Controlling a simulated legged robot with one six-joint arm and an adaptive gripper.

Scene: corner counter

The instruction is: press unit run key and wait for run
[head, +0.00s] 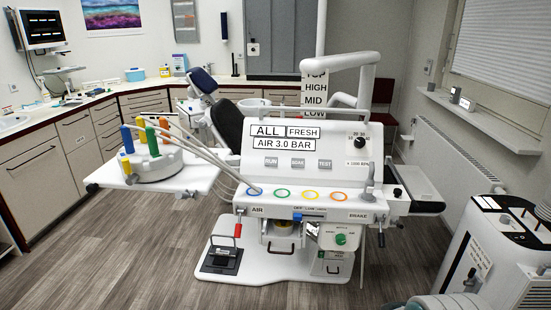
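The white dental unit (225,265) stands in the middle of the head view. Its sloped panel carries a grey key marked RUN (271,162), with SOAK (298,163) and TEST (325,164) keys to its right. Above the keys, label plates read ALL (267,131), FRESH (303,132) and AIR 3.0 BAR (284,143). A black knob (359,144) sits at the panel's upper right. Nothing covers the RUN key. No lit lamp shows clearly on the panel. My gripper is not in this view.
A side tray (202,181) holds a round stand with coloured handpieces, their hoses crossing left of the panel. Coloured rings and a blue slider (297,216) line the front ledge. A white cabinet (480,262) stands at right. Wooden floor (130,260) is clear at front left.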

